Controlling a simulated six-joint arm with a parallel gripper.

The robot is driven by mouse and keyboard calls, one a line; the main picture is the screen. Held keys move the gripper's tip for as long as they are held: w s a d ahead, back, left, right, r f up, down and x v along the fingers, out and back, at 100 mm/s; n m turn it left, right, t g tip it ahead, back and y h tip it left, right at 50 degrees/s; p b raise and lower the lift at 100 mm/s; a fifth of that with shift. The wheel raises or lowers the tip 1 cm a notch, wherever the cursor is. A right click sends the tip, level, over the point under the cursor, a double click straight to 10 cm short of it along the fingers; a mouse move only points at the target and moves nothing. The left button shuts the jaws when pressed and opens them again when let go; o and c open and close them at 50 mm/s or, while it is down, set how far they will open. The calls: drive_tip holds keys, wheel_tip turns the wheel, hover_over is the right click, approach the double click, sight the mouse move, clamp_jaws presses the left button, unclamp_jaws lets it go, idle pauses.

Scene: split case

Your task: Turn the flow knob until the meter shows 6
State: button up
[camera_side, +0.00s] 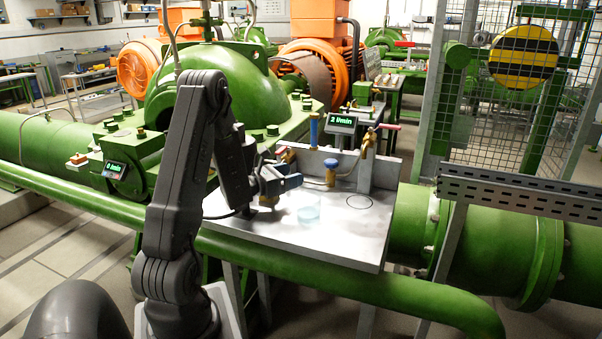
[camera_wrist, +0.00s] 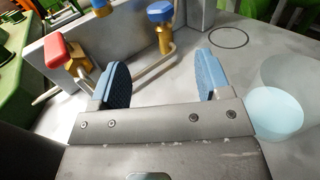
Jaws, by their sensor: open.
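A blue round knob (camera_side: 331,163) sits on a brass valve on the grey bench. It also shows at the top of the wrist view (camera_wrist: 160,11), beyond my gripper's fingertips and not touched. The meter (camera_side: 343,121) stands above the back panel and appears to read 2 l/min in green. My gripper (camera_side: 287,183) is over the bench, left of the blue knob. In the wrist view its blue-padded fingers (camera_wrist: 164,70) are wide apart, with nothing held between them. Which valve feeds the meter cannot be told.
A red handle (camera_wrist: 55,50) on brass is near the left finger. A bent pipe (camera_wrist: 147,72) runs between the fittings. A clear cup (camera_side: 308,212) stands on the bench (camera_side: 345,237). Another red-handled tap (camera_side: 370,143) is at the right. A second meter (camera_side: 115,169) is far left.

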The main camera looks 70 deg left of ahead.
wheel_tip(320, 180, up, 18)
drive_tip(key=w+d+f+m+g+h, duration=0.35)
drive_tip(key=d+m+g, duration=0.25)
drive_tip(key=d+m, duration=0.5)
drive_tip(key=w+d+f+m+g+h, duration=0.2)
drive_tip(key=d+f+m+g+h, duration=0.45)
drive_tip(key=m, duration=0.95)
drive_tip(key=s+a+f+m+g+y, duration=0.15)
drive_tip(key=m+g+y, duration=0.35)
drive_tip(key=m+y, duration=0.95)
drive_tip(key=w+a+r+m+t+y, duration=0.25)
drive_tip(key=r+m, duration=0.35)
drive_tip(key=m, duration=0.3)
drive_tip(key=w+a+r+m+t+y, duration=0.25)
drive_tip(key=w+r+m, duration=0.2)
drive_tip(key=m, duration=0.55)
approach(331, 161)
drive_tip(key=shift+n, duration=0.25)
drive_tip(key=x, duration=0.9)
drive_tip(key=shift+w+a+f, duration=0.1)
drive_tip(key=shift+w+a, duration=0.05)
drive_tip(key=shift+w, duration=0.05)
